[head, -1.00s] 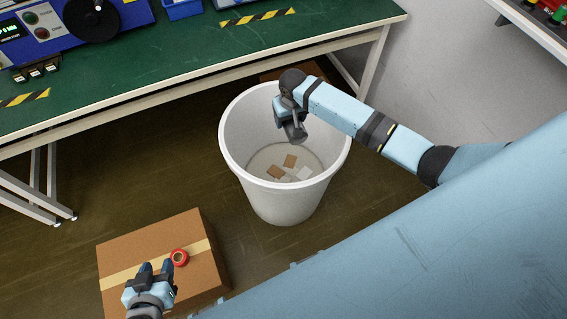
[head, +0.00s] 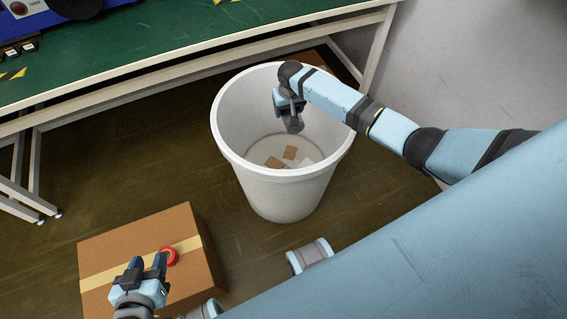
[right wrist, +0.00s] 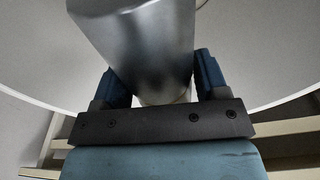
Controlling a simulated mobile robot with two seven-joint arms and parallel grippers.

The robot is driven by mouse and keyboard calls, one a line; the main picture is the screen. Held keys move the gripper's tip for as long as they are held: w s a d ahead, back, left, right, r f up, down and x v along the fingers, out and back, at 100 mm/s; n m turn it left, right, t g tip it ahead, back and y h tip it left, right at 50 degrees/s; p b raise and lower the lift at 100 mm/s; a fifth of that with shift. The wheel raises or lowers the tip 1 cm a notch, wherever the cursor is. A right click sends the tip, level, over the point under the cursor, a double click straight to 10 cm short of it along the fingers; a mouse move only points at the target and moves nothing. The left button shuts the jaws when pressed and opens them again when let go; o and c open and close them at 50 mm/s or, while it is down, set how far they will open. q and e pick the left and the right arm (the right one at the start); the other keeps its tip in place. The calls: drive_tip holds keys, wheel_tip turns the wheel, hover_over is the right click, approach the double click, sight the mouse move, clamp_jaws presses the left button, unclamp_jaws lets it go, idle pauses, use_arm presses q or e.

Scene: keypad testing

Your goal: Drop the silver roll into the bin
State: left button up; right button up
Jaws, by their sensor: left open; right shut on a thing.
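The silver roll (right wrist: 140,45) is a smooth metallic cylinder between the fingers of my right gripper (right wrist: 152,82) in the right wrist view. In the head view my right gripper (head: 290,103) is shut on the silver roll (head: 294,124), which hangs tilted down inside the opening of the white bin (head: 285,192). The roll is above the bin's floor. My left gripper (head: 143,265) is open at lower left, above a cardboard box and close to a red tape roll (head: 169,256); its fingers hold nothing.
The cardboard box (head: 205,265) stands on the dark floor left of the bin. Several brown and pale scraps (head: 275,163) lie in the bin's bottom. A green-topped workbench (head: 180,60) runs behind the bin. Floor between box and bin is clear.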

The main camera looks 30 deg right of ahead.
drive_tip(key=shift+f, duration=0.3)
drive_tip(key=o, duration=1)
use_arm(q)
drive_tip(key=shift+d, duration=0.1)
use_arm(e)
drive_tip(key=shift+r, duration=0.5)
drive_tip(key=r+p, duration=0.1)
drive_tip(key=r, duration=0.3)
drive_tip(key=s+r+p, duration=0.1)
drive_tip(key=r, duration=0.2)
drive_tip(key=r+p, duration=0.1)
drive_tip(key=r, duration=0.3)
drive_tip(key=shift+s+a+r, duration=0.1)
drive_tip(key=shift+s+r, duration=0.1)
drive_tip(key=shift+r, duration=0.1)
use_arm(q)
drive_tip(key=shift+s+a+r, duration=0.2)
drive_tip(key=shift+a+r, duration=0.05)
drive_tip(key=shift+a, duration=0.05)
use_arm(e)
drive_tip(key=shift+s+r, duration=0.1)
drive_tip(key=shift+r, duration=0.5)
use_arm(q)
drive_tip(key=shift+p, duration=0.3)
